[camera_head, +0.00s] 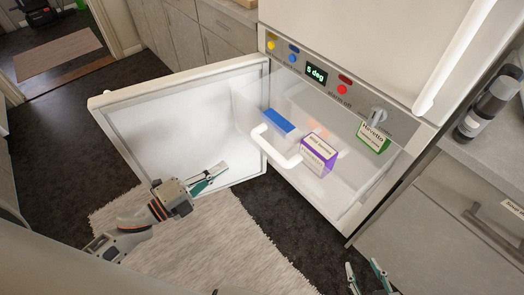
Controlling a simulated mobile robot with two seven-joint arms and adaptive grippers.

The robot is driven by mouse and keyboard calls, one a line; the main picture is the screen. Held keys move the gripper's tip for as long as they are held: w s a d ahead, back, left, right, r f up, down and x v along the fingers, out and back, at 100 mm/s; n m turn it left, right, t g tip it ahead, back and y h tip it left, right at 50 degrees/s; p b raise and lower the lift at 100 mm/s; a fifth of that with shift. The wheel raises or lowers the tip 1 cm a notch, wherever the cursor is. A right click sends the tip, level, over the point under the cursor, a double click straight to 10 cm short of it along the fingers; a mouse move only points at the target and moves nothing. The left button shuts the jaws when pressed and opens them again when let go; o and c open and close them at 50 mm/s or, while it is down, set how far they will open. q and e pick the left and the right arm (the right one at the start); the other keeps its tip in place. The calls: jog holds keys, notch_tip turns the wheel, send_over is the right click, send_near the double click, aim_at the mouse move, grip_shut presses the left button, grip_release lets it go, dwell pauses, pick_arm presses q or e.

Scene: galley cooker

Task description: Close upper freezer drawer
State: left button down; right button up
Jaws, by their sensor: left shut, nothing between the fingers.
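The upper freezer drawer (248,112) is clear plastic and stands pulled out of the white freezer body. Its white curved handle (268,148) is on the drawer front, facing the open door. A blue box (278,122), a purple and white box (318,154) and a green and white box (372,137) show in the drawer area. My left gripper (213,176) is shut and empty, in front of the open door, to the left of and below the handle, not touching it. My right gripper (366,270) is open and empty at the bottom edge, below the drawer.
The freezer door (170,125) is swung wide open to the left. A control panel (316,74) reading "5 deg" is above the drawer. A grey counter with a dark bottle (485,108) stands at right. A pale rug (240,245) lies on the dark floor.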

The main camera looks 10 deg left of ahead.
pick_arm(q)
jog(key=x, duration=1.4)
jog(key=shift+d, duration=0.15)
